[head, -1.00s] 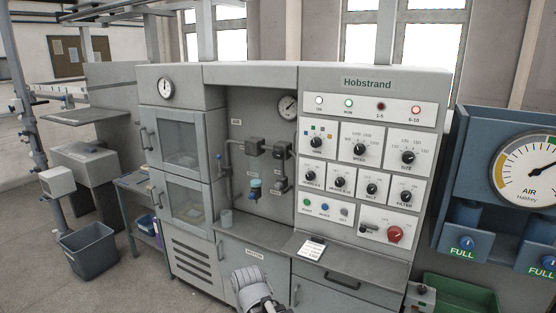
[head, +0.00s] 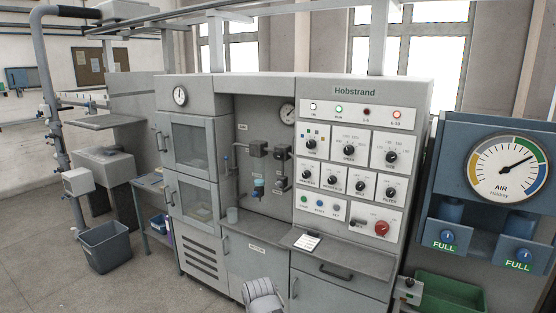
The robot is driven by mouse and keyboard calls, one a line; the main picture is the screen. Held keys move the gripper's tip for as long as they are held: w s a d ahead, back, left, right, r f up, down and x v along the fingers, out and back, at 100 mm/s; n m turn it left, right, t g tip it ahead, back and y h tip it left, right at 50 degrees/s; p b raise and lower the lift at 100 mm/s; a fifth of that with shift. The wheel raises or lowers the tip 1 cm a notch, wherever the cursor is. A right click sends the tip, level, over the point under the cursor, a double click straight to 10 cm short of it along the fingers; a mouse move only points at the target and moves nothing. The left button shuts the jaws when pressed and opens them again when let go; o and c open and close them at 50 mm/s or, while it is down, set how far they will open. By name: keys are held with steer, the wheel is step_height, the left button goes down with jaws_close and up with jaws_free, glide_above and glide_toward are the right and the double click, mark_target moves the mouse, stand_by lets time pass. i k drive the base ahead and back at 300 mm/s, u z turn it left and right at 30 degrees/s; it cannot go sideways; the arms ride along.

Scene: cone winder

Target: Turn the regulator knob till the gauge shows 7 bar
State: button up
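A small round gauge (head: 288,114) sits at the upper right of the grey machine's open recess. Its face is too small for me to read the needle. Below it, pipework carries two dark blocks, one on the left (head: 258,149) and one on the right (head: 281,153). A blue-topped part (head: 258,183) hangs under the left block. Which of these parts is the regulator knob I cannot tell. A large dial marked AIR (head: 508,167) is on the blue unit at right, its needle pointing up and right. A grey ribbed part of my arm shows at the bottom edge; my gripper is not in view.
The machine front has a panel of black knobs (head: 349,152) and a red switch (head: 382,229). A shelf (head: 345,258) with a white card juts out below. A green crate (head: 440,298) is at right, a grey bin (head: 105,246) at left. Floor at front left is clear.

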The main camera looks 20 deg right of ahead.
mark_target(278, 154)
steer(key=z, duration=0.3)
steer(key=i, duration=1.2)
steer(key=z, duration=0.25)
